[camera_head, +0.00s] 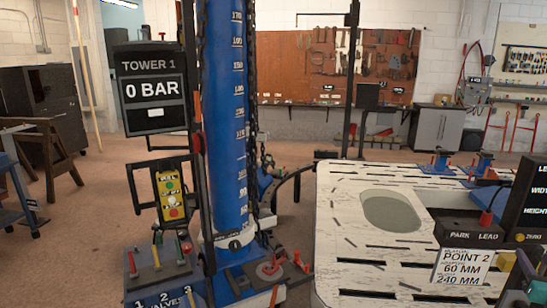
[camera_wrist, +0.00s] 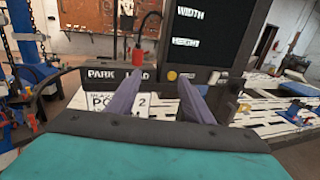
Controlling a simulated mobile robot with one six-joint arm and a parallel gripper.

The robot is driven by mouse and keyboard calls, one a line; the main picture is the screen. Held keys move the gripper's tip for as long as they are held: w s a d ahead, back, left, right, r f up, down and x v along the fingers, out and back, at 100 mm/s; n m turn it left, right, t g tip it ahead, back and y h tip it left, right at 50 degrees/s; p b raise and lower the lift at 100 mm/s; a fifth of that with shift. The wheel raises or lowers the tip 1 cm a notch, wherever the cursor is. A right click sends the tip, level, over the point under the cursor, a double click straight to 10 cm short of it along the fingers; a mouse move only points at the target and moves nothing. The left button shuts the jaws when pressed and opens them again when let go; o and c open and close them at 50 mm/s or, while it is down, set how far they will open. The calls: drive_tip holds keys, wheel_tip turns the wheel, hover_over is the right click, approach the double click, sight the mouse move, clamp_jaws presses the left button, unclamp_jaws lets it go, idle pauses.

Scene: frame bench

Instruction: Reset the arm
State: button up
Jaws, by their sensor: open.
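My gripper (camera_wrist: 159,82) shows in the wrist view with its two purple-grey fingers apart and nothing between them. Its teal body fills the bottom of that view. The fingers point at a dark box marked PARK and LEAD (camera_wrist: 100,76), which has a red plug (camera_wrist: 138,57) on top. A white POINT 2 card (camera_wrist: 103,101) lies partly hidden behind the left finger. In the head view I cannot make out the gripper clearly.
A black WIDTH and HEIGHT display (camera_wrist: 214,32) stands beyond the fingers. In the head view, a slotted white bench (camera_head: 345,215) with an oval opening lies at the right. A blue scaled column (camera_head: 228,110) and a 0 BAR panel (camera_head: 152,88) stand left.

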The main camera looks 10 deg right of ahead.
drive_tip(key=w+a+f+n+y, duration=0.2)
drive_tip(key=w+a+f+y, duration=0.2)
drive_tip(key=w+a+f, duration=0.6)
drive_tip(key=w+a+f+n+y, duration=0.2)
drive_tip(key=w+a+f+y, duration=0.35)
drive_tip(key=w+a, duration=0.75)
drive_tip(key=w+a+f+n+g+y, duration=0.15)
drive_tip(key=a+f+n, duration=0.25)
drive_tip(key=a+f, duration=0.8)
drive_tip(key=a+f+n+g+y, duration=0.35)
drive_tip(key=a+f, duration=0.45)
drive_tip(key=a, duration=0.7)
drive_tip(key=s+a+f+n+g+y, duration=0.1)
drive_tip(key=s+a+f+n+g, duration=1)
drive_tip(key=s+a+f, duration=0.9)
drive_tip(key=s+f+n+g+h, duration=0.25)
drive_tip(key=s+f+n, duration=0.25)
drive_tip(key=s+n, duration=0.55)
drive_tip(key=s+d+n+g+h, duration=0.2)
drive_tip(key=s+d+n, duration=0.4)
drive_tip(key=n, duration=0.3)
drive_tip(key=shift+s+d+r+n+h, duration=0.3)
drive_tip(key=shift+s+d+r+h, duration=0.15)
drive_tip(key=shift+h, duration=0.35)
